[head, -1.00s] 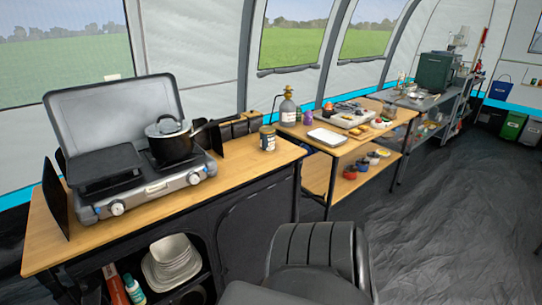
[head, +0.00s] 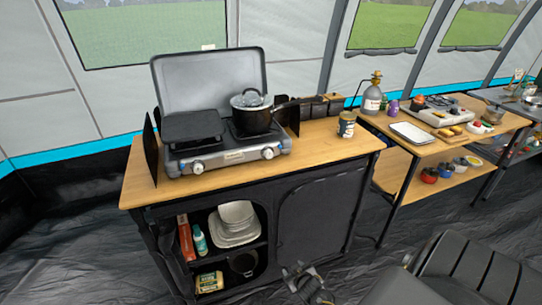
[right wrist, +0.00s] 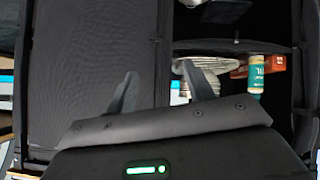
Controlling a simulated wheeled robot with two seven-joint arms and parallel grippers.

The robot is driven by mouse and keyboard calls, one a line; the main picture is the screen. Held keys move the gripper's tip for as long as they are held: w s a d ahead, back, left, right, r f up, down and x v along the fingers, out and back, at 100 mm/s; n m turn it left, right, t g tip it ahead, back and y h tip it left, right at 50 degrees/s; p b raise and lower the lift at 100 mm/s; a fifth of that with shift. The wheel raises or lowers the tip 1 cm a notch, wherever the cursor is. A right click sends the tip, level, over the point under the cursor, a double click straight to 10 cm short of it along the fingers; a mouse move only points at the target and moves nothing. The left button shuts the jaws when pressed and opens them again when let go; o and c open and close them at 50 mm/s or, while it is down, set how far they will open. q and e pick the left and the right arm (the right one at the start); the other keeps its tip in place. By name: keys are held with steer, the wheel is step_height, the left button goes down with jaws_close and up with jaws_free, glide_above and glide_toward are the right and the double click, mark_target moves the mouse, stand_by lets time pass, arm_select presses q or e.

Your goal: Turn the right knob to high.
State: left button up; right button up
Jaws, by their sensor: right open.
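The right knob (head: 268,153) is a round light knob on the front panel of the grey camp stove (head: 230,155). The left knob (head: 198,167) sits on the same panel. Their exact settings are too small to read. My right gripper (head: 302,274) is at the bottom of the head view, in front of the cabinet, well below and apart from the knob. In the right wrist view its fingers (right wrist: 160,92) are spread with nothing between them. My left gripper is not in view.
A black pot (head: 252,118) stands on the stove's right burner, its handle pointing right. A can (head: 346,125) stands on the wooden counter (head: 325,140). The cabinet shelves hold dishes (head: 234,222) and a bottle (right wrist: 256,75).

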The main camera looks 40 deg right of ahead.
steer(key=w+d+r+m+t+h, duration=0.1)
steer(key=w+d+r+t, duration=0.1)
steer(key=w+r, duration=0.5)
steer(key=w+d+r+m+t+h, duration=0.1)
steer(key=w+r+t, duration=0.15)
steer(key=r, duration=0.95)
steer(key=m+t+p, duration=0.2)
steer(key=m+t, duration=0.1)
glide_toward(269, 156)
arm_select(q)
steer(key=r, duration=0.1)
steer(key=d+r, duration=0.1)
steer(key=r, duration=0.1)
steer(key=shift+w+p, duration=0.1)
steer(key=shift+p, duration=0.2)
arm_select(e)
steer(key=shift+g+h, duration=0.25)
steer(key=shift+h, duration=0.15)
steer(key=x, duration=0.8)
steer(key=shift+w, duration=0.35)
steer(key=c, duration=1)
steer(key=shift+o, duration=0.2)
